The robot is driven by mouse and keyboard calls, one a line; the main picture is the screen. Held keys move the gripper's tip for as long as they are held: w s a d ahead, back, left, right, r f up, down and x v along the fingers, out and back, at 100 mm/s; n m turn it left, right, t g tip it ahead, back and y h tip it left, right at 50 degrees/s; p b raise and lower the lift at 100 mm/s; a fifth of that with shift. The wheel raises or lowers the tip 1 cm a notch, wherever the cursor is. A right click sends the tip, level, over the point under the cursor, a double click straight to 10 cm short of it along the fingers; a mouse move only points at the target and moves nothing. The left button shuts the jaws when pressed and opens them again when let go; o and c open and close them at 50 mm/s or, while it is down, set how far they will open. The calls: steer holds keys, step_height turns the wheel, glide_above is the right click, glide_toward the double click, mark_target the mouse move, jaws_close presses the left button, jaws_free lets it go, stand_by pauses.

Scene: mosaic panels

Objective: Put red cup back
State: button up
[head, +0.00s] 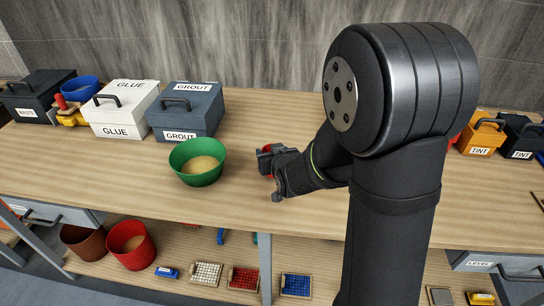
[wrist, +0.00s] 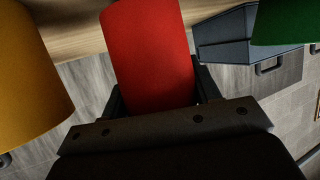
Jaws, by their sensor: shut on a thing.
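The red cup (wrist: 150,50) fills the middle of the wrist view, between the two fingers of my gripper (wrist: 160,92). My gripper is shut on it. In the head view my gripper (head: 272,168) is low over the bench, right of the green bowl, with a little red (head: 267,149) showing at its jaws. Most of the cup is hidden there by the gripper. I cannot tell from these frames whether the cup touches the bench.
The green bowl (head: 203,165) holds something tan. Grout (head: 187,112) and glue (head: 122,110) boxes stand behind it. In the wrist view, a yellow rounded thing (wrist: 28,80) is close at left and a green one (wrist: 282,22) at upper right. My arm hides much of the bench's right.

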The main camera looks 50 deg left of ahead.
steer(key=shift+f, duration=0.8)
steer(key=shift+f, duration=0.1)
steer(key=o, duration=1.1)
steer(key=shift+c, duration=0.2)
steer(key=v, duration=1.2)
steer(key=shift+a, duration=0.1)
steer(key=x, duration=1.2)
steer(key=shift+r, duration=0.45)
